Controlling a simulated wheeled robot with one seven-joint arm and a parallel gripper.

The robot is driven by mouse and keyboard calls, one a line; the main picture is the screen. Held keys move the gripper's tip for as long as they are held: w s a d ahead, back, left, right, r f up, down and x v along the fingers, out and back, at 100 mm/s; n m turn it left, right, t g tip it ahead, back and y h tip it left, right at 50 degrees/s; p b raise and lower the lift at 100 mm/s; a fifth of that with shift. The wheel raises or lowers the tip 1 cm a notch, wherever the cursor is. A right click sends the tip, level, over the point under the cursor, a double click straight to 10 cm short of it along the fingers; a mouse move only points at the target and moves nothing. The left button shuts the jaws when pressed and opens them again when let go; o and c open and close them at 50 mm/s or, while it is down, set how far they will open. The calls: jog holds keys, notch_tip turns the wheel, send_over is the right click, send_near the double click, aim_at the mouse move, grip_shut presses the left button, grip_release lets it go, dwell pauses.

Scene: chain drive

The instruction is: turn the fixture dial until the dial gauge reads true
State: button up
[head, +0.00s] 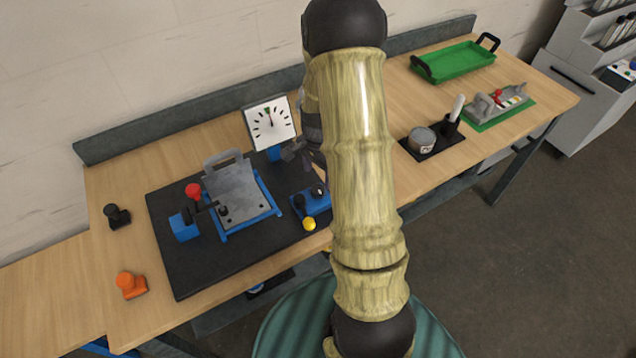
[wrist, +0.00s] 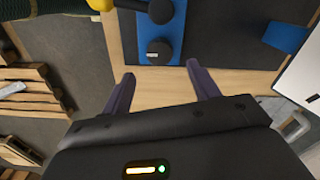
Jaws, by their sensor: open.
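The dial gauge (head: 270,123) has a white square face with black ticks and stands at the back of the black mat. A blue block (head: 312,205) at the mat's right side carries black knobs and a yellow ball lever (head: 309,224). In the wrist view the block (wrist: 173,32) shows two black knobs, the nearer one (wrist: 159,50) just beyond my fingertips. My gripper (wrist: 160,70) is open and empty. My arm partly hides it in the head view.
A grey plate fixture (head: 240,187) with a red-knobbed clamp sits left on the black mat (head: 182,270). A black knob piece (head: 117,216) and an orange one (head: 130,285) stand further left. A green tray (head: 458,60) and tools lie at the right.

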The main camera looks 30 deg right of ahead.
aim_at(318, 188)
jog(key=shift+f+p, duration=0.6)
jog(key=shift+f, duration=2.55)
jog(key=c, duration=1)
jog(key=shift+o, duration=0.2)
jog(key=shift+n, duration=0.4)
jog(key=n+b, duration=0.1)
jog(key=n, duration=0.2)
jog(key=shift+b, duration=0.35)
jog(key=shift+w+n+b, duration=0.1)
jog(key=shift+n+b, duration=0.3)
jog(key=shift+n, duration=1.8)
